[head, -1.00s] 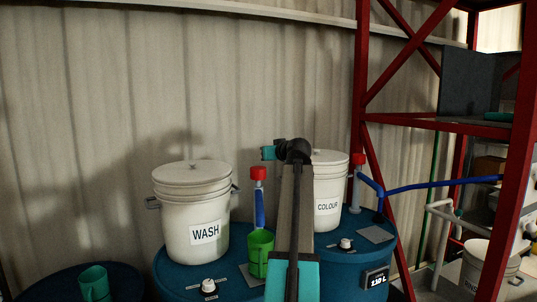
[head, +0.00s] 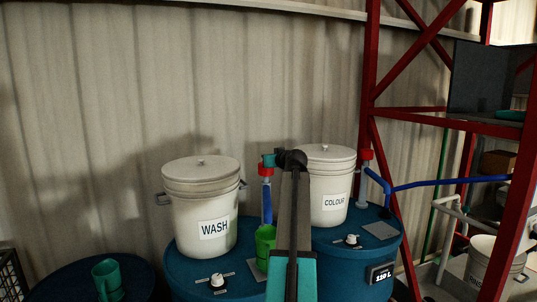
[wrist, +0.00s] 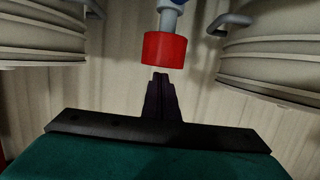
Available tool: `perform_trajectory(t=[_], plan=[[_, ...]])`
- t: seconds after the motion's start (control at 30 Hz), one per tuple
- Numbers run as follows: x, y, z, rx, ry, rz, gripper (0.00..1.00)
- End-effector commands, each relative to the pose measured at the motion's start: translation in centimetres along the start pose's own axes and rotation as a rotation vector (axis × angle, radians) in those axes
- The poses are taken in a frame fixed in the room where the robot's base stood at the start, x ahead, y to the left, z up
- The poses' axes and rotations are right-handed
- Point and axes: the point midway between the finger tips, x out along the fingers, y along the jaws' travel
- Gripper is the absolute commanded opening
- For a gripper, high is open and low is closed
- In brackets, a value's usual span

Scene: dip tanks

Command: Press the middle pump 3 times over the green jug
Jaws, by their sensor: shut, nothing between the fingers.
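The middle pump (head: 266,206) stands between the white WASH and COLOUR buckets, with a red head and a blue and pale body. The green jug (head: 265,242) stands at its front on the blue drum, partly hidden by my arm. In the head view my wrist is just above the red head; the fingers cannot be made out there. In the wrist view my gripper (wrist: 161,75) is shut and empty, its tips pointing at the red pump head (wrist: 163,50). The tips are very near it; whether they touch I cannot tell.
The WASH bucket (head: 196,247) and COLOUR bucket (head: 334,185) flank the pump closely. Another red-headed pump (head: 365,157) with a blue pipe stands at right by a red rack (head: 372,70). A teal jug (head: 107,281) stands on the left drum.

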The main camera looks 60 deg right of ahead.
Motion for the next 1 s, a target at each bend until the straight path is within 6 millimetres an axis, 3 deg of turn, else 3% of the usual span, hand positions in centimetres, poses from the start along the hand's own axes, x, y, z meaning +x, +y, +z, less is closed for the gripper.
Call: perform_trajectory(t=[0.6, 1.0], plan=[[0.2, 0.0, 0.8, -0.001, 0.0, 0.0, 0.0], [0.9, 0.0, 3.6, -0.001, -0.002, 0.0, 0.0]])
